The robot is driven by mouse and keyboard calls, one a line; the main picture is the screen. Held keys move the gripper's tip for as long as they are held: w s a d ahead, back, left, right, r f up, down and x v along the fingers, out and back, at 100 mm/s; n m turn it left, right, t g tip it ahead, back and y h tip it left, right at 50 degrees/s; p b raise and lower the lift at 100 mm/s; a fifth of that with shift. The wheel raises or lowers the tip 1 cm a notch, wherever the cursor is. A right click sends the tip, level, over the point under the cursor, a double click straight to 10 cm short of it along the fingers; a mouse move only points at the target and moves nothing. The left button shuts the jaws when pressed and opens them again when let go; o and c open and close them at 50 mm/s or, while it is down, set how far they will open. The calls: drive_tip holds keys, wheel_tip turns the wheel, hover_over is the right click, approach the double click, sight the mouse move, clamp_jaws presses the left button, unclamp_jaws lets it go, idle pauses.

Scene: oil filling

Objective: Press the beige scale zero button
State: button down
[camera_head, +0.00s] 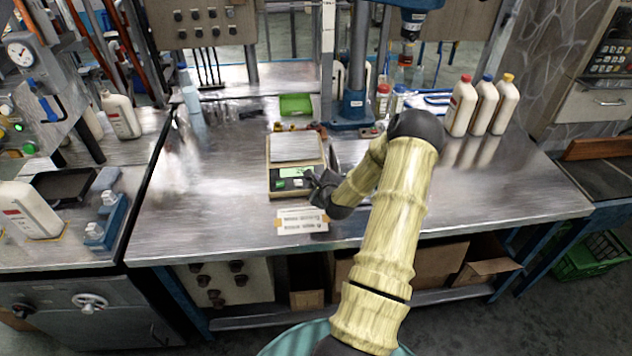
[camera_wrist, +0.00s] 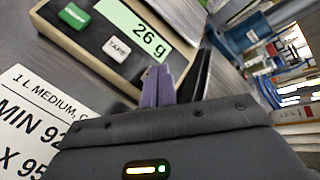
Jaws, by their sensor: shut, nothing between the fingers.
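The beige scale (camera_head: 270,184) stands on the metal workbench with a flat metal pan on top; its front panel faces me. In the wrist view the scale (camera_wrist: 90,62) shows a pale green display (camera_wrist: 150,38) reading "26 g", a white button (camera_wrist: 117,47) that looks marked TARE, and a green button (camera_wrist: 74,16) whose label is too blurred to read. My gripper (camera_head: 313,179) is at the panel's right front corner. In the wrist view my gripper (camera_wrist: 157,76) has its purple fingers together and empty, below the display and right of both buttons. I cannot tell whether the fingertips touch the scale.
A printed card (camera_head: 302,220) lies in front of the scale. A green tray (camera_head: 296,105) and a blue stand (camera_head: 355,108) are behind it. White bottles (camera_head: 462,107) with coloured caps stand at the right. The bench left of the scale is clear.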

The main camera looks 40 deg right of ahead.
drive_tip(key=shift+f, duration=0.25)
drive_tip(key=shift+r, duration=0.1)
idle(0.5)
drive_tip(key=shift+s+a+r+p, duration=0.1)
drive_tip(key=shift+s+r+p, duration=0.1)
drive_tip(key=shift+r+p, duration=0.35)
drive_tip(key=shift+r, duration=0.15)
drive_tip(key=r+p, duration=0.1)
drive_tip(key=s+r+p, duration=0.1)
drive_tip(key=r, duration=0.1)
drive_tip(key=a+r+p, duration=0.1)
drive_tip(key=shift+s+r, duration=0.25)
drive_tip(key=shift+r, duration=0.1)
idle(0.8)
